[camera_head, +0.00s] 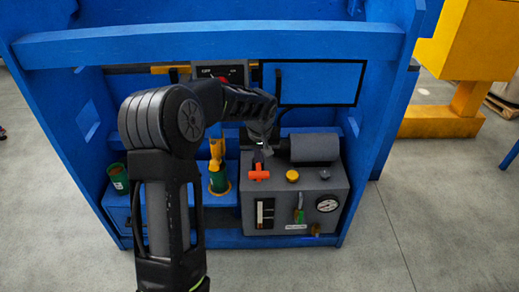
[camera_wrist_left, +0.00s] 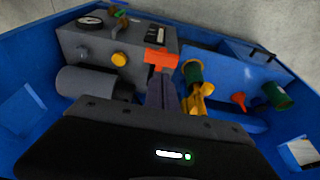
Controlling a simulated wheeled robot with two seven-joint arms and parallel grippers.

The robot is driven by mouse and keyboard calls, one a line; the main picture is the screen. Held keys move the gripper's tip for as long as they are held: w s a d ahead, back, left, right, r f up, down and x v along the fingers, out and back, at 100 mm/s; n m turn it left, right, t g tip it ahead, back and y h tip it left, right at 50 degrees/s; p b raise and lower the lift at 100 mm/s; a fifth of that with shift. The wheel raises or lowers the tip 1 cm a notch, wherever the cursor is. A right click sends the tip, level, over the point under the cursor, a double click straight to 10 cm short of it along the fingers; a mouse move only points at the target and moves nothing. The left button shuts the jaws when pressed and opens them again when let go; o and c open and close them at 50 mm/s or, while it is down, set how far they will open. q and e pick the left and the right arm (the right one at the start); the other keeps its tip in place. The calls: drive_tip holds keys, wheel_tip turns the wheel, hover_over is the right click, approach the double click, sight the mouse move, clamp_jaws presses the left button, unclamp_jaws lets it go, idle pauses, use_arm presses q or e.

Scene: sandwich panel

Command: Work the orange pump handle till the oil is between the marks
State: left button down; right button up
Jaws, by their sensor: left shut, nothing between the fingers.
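The orange pump handle (camera_head: 259,173) stands on top of the grey pump unit (camera_head: 332,188). It also shows in the left wrist view (camera_wrist_left: 160,59), just beyond the fingertips. My left gripper (camera_head: 259,156) is shut and empty, right behind the handle in the head view; whether it touches the handle I cannot tell. Its closed fingers (camera_wrist_left: 162,92) point at the handle in the wrist view. The oil sight gauge (camera_head: 265,213) is on the unit's front; the oil level and marks are too small to read. My right gripper is not in view.
A yellow cap (camera_head: 292,176), a dial gauge (camera_head: 327,204) and a green-handled valve (camera_head: 299,214) are on the unit. Blue frame walls and a top beam (camera_head: 210,43) enclose the space.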

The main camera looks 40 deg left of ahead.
sight(259, 174)
use_arm(q)
drive_tip(key=x, duration=0.6)
drive_tip(key=shift+s+d+f, duration=0.25)
drive_tip(key=shift+s+f, duration=0.05)
drive_tip(key=shift+f, duration=0.2)
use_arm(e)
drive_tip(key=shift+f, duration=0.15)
